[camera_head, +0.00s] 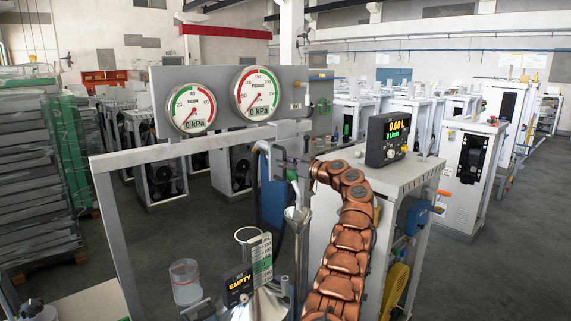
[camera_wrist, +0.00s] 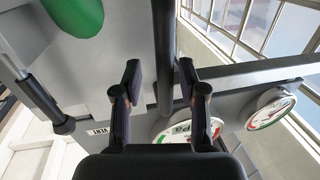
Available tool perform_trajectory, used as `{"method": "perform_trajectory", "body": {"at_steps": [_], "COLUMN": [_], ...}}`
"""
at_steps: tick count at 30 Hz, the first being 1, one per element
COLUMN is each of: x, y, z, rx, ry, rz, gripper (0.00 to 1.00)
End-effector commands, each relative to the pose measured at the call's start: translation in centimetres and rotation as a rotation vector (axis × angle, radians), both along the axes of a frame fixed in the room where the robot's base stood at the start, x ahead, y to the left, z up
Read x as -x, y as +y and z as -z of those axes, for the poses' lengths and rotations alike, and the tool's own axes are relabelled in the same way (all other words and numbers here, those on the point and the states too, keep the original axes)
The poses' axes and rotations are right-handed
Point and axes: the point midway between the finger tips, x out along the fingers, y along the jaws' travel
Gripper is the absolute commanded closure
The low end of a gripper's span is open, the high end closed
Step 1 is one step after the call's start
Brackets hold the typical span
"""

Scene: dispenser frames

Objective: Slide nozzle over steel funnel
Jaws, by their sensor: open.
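A shiny steel funnel (camera_head: 268,305) shows at the bottom of the head view, partly cut off by the frame edge. A small grey cone (camera_head: 297,213) sits above it on a thin upright tube. What seems to be the nozzle (camera_head: 292,176), with a green and purple collar, is just above that cone; my gripper and arm partly hide it. My gripper (camera_head: 291,160) is beside it, at the end of my copper arm. In the wrist view my gripper (camera_wrist: 160,88) is open. A dark bar or hose (camera_wrist: 163,50) runs between the fingers; contact cannot be told.
A grey gauge panel (camera_head: 215,90) stands behind. A flow display (camera_head: 388,138) sits on the cabinet at right. A small display reading EMPTY (camera_head: 238,287), a clear container (camera_head: 185,281) and a label card (camera_head: 261,258) stand near the funnel. Frame rails (camera_head: 180,150) surround the space.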

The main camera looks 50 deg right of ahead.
Motion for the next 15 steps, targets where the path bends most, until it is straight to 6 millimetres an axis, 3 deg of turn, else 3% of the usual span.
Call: {"method": "perform_trajectory", "body": {"at_steps": [8, 15], "x": [0.2, 2.0], "y": [0.0, -0.3], "z": [0.1, 0.1], "rx": [0.000, 0.000], "ry": [0.000, 0.000], "rz": [-0.002, 0.001], "gripper": [0.59, 0.59]}}
